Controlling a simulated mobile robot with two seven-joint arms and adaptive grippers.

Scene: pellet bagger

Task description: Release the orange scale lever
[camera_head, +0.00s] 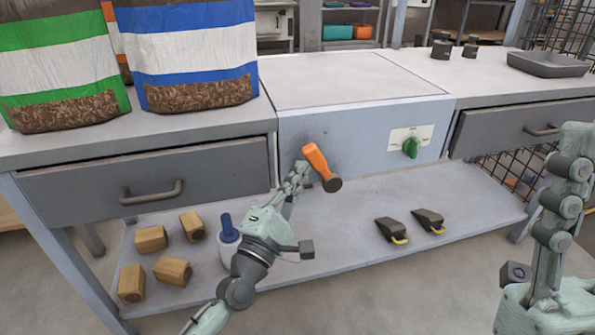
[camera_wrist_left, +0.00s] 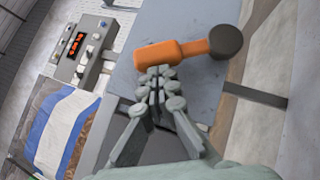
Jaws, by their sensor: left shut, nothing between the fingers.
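The orange scale lever (camera_head: 316,160) is on the front of the blue-grey cabinet, its handle tilted up-left from a dark round hub (camera_head: 332,184). In the left wrist view, the lever's orange handle (camera_wrist_left: 160,54) lies just beyond my fingertips, with the dark hub (camera_wrist_left: 226,42) to its right. My left gripper (camera_head: 301,170) is shut and empty, close beside the handle; I cannot tell whether it touches. It also shows in the left wrist view (camera_wrist_left: 160,78).
A green knob (camera_head: 411,148) sits right of the lever. Drawers with handles flank the cabinet (camera_head: 300,131). Striped pellet bags (camera_head: 195,50) stand on the left counter. The lower shelf (camera_head: 345,235) holds wooden blocks (camera_head: 151,238), a blue-topped container (camera_head: 229,228) and dark wedge-shaped items (camera_head: 391,229).

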